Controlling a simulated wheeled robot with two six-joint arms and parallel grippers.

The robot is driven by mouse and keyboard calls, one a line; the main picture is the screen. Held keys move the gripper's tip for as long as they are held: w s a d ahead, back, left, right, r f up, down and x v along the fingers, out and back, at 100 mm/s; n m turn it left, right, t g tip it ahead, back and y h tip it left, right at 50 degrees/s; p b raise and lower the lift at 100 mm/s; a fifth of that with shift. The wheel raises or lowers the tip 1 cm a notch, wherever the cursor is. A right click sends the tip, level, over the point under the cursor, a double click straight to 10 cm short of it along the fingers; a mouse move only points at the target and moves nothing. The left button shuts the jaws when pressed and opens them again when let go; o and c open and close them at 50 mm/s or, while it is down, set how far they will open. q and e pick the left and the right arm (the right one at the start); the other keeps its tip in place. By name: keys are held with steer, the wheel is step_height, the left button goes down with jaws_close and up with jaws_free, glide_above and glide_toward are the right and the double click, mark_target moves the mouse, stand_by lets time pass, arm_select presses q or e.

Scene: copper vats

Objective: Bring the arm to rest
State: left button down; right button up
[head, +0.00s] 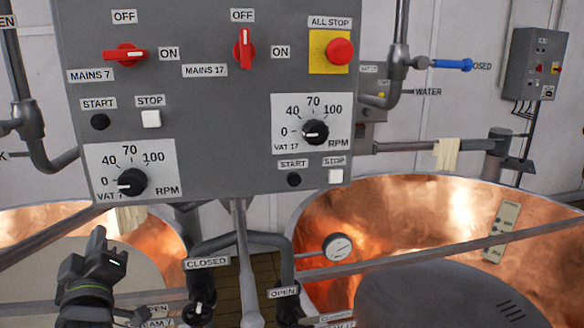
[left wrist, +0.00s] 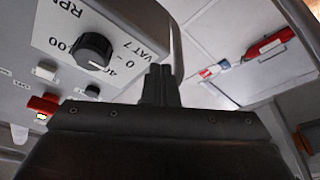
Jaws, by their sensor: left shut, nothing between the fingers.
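My left gripper (head: 99,238) is in the lower left of the head view, below the grey control panel (head: 215,85). Its fingers point up and are closed together, with nothing between them. In the left wrist view the closed fingertips (left wrist: 160,72) stand beside the VAT 7 speed dial (left wrist: 95,52), with a visible gap to it. The same dial shows in the head view (head: 132,182), pointing near 0. My right gripper is in neither view.
The red MAINS 7 switch (head: 126,54) lies horizontal towards ON; the MAINS 17 switch (head: 244,49) stands upright towards OFF. Copper vats stand at left (head: 165,245) and right (head: 385,205). Pipes with valves labelled CLOSED and OPEN (head: 283,292) run right of my left gripper.

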arm_select(q)
steer(key=s+f+m+g+h, duration=0.25)
steer(key=s+f+g, duration=0.2)
steer(key=f, duration=0.75)
steer(key=s+f+m+g+h, duration=0.1)
steer(key=s+f+m+g, duration=0.4)
steer(key=f, duration=0.6)
steer(key=s+d+f+m+g+h, duration=0.2)
steer(key=s+f+g, duration=0.1)
steer(key=s+f, duration=0.55)
steer(key=s+d+f+m+g+h, duration=0.1)
steer(key=s+d+f+m+g, duration=0.35)
steer(key=s, duration=0.75)
steer(key=a+f+n, duration=0.1)
steer(key=a+f, duration=0.1)
steer(key=f, duration=1.1)
steer(key=a+f+n, duration=0.1)
steer(key=a+f, duration=0.1)
steer(key=f, duration=1.1)
steer(key=s+d+f+b, duration=0.1)
steer(key=s+f, duration=1.4)
steer(key=f, duration=0.2)
steer(key=shift+d+g+h, duration=0.3)
steer(key=shift+g+h, duration=0.1)
steer(key=shift+h, duration=0.05)
steer(key=shift+w, duration=0.1)
